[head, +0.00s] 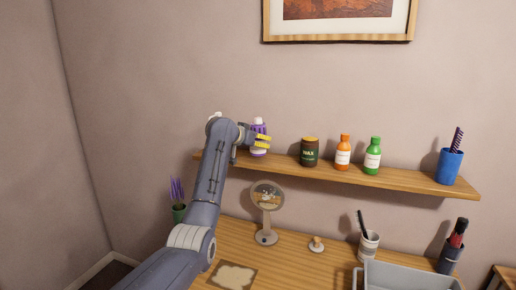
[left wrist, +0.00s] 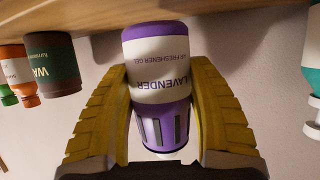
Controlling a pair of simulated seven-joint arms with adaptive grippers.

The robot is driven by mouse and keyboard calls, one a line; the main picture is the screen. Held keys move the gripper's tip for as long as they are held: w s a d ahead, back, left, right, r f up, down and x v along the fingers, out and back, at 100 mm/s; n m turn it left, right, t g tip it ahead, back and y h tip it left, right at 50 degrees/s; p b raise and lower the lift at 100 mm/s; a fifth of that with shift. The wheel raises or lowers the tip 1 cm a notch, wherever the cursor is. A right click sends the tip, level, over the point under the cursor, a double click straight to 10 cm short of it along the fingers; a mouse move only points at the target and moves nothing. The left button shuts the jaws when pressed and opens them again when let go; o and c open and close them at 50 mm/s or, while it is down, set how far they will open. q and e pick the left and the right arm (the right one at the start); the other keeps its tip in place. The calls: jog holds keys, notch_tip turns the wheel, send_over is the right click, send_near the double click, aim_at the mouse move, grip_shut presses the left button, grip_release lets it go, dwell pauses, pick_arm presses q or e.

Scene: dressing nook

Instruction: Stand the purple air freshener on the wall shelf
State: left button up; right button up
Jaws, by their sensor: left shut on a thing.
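The purple and white air freshener (head: 258,126), labelled lavender, is upright at the left part of the wall shelf (head: 400,183). My left gripper (head: 263,141) is shut on it, with a yellow finger on each side. In the left wrist view, which is upside down, the air freshener (left wrist: 162,75) sits between the two fingers (left wrist: 163,115). Its base is at the shelf surface (left wrist: 80,12); I cannot tell if it touches or hovers just above. My right gripper is not in view.
On the shelf stand a brown wax jar (head: 310,153), an orange bottle (head: 343,153), a green bottle (head: 373,156) and a blue cup with a comb (head: 449,166). A teal and white bottle (left wrist: 313,75) is on the freshener's other side. Below are a mirror (head: 267,197) and a grey bin (head: 410,278).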

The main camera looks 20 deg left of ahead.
pick_arm(q)
jog(key=shift+f, duration=1.25)
jog(key=shift+f, duration=0.15)
jog(key=o, duration=1.3)
jog(key=shift+s+a+r, duration=0.1)
jog(key=shift+s+r, duration=0.15)
jog(key=shift+s, duration=0.1)
jog(key=v, duration=1.1)
jog(key=shift+s+a, duration=0.1)
jog(key=shift+s, duration=0.05)
